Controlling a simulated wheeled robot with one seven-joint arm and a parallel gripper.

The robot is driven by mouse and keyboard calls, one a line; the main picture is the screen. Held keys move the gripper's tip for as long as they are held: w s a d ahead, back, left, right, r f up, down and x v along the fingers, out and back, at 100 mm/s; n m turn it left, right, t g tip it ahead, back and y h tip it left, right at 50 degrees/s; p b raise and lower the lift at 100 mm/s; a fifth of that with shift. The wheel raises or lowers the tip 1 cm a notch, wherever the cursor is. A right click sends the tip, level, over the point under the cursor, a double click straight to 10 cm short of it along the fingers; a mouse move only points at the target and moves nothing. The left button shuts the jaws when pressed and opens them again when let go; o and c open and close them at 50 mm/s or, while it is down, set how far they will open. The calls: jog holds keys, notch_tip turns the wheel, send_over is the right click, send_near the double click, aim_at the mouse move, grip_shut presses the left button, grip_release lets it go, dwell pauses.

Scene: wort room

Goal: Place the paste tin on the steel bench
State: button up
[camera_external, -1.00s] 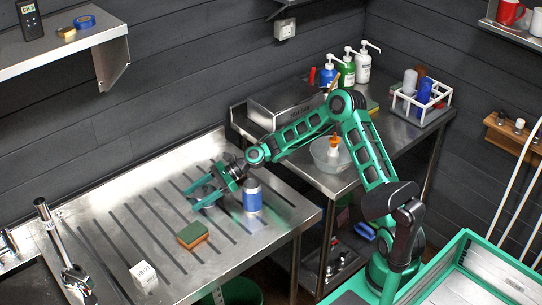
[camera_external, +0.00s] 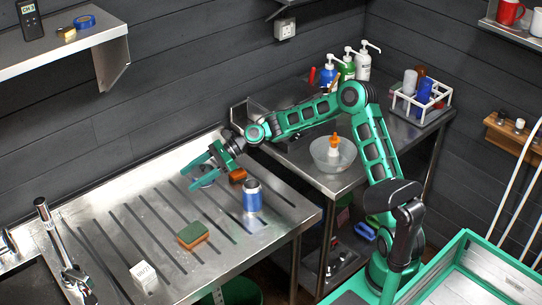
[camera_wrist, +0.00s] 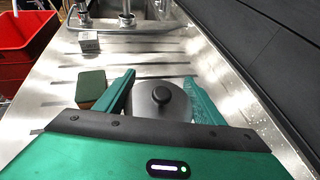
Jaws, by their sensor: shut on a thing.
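My gripper (camera_external: 200,176) is over the far part of the grooved steel drainer (camera_external: 110,209). It is shut on a dark round thing with a small knob on top, which I take to be the paste tin (camera_wrist: 160,101). In the wrist view the tin sits between the two green fingers; its underside is hidden. In the external view only a little grey of it shows between the fingers, so I cannot tell its height above the drainer. A steel bench (camera_external: 296,172) stands to the right of the drainer, at the back.
On the drainer are a blue can (camera_external: 252,197), a green-and-brown sponge (camera_external: 193,236), a white box (camera_external: 144,274) and an orange-brown block (camera_external: 238,175). The bench holds a glass bowl with a bottle (camera_external: 333,153), pump bottles (camera_external: 346,68) and a white rack (camera_external: 421,100).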

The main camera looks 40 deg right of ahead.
jog(key=shift+r, duration=0.25)
jog(key=shift+d, duration=0.15)
jog(key=s+d+r+m+t+h, duration=0.2)
jog(key=d+m+t, duration=0.1)
jog(key=d, duration=1.7)
jog(key=s+d+r+m+t+h, duration=0.2)
jog(key=d+m, duration=0.1)
jog(key=d, duration=1.6)
jog(key=s+d+r+m+t+h, duration=0.2)
jog(key=d+m+t, duration=0.1)
jog(key=d, duration=1.7)
jog(key=w+d+m+t+h, duration=0.25)
jog(key=d+m+h, duration=0.4)
jog(key=d, duration=0.65)
jog(key=shift+n+h, duration=0.25)
jog(key=f, duration=0.9)
jog(key=shift+w+a+f, duration=0.15)
jog(key=shift+w+f, duration=0.25)
jog(key=shift+f, duration=0.1)
